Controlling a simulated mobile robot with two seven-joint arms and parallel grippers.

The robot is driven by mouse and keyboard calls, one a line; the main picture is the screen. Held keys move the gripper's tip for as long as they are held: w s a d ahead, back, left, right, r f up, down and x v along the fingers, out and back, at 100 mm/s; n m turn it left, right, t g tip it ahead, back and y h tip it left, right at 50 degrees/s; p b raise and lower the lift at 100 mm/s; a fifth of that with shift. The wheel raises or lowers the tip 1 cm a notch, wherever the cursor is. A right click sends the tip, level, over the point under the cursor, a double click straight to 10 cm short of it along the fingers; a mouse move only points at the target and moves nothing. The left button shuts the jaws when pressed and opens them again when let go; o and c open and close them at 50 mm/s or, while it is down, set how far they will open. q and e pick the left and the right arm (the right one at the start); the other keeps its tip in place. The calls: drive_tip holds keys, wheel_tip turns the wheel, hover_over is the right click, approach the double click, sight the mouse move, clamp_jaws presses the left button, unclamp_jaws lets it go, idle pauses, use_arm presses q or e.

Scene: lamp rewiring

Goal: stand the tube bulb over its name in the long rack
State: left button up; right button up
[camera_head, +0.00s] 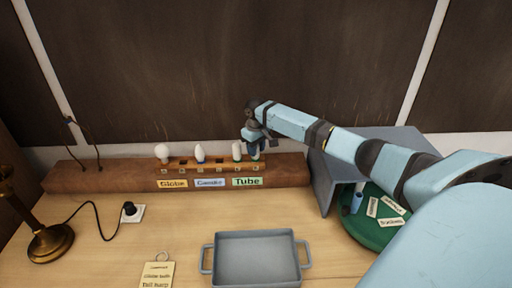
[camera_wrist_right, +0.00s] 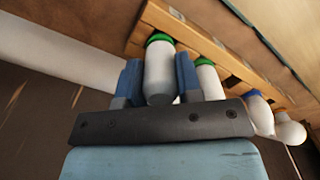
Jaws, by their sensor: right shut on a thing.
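The long rack (camera_head: 215,166) lies on a brown ledge at the back, with Globe, Candle and Tube (camera_head: 247,181) name labels on its front. My right gripper (camera_head: 254,148) is shut on a white tube bulb with a green collar (camera_wrist_right: 159,72). It holds the bulb upright at the rack's right end, above the Tube label. The collar is at the rack's top; I cannot tell whether it is fully seated. A second tube bulb (camera_head: 237,151) stands just left of it, also shown in the wrist view (camera_wrist_right: 208,81). My left gripper is not in view.
A globe bulb (camera_head: 162,152) and a blue-collared candle bulb (camera_head: 200,154) stand farther left in the rack. A grey tray (camera_head: 255,235), a note (camera_head: 156,274) and a brass lamp (camera_head: 50,240) are on the table. A grey shelter (camera_head: 327,180) and green turntable (camera_head: 372,236) are right.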

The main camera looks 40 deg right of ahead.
idle(0.4)
drive_tip(key=o, duration=1)
drive_tip(key=shift+f, duration=0.1)
drive_tip(key=shift+r+b, duration=0.9)
drive_tip(key=shift+r, duration=6.05)
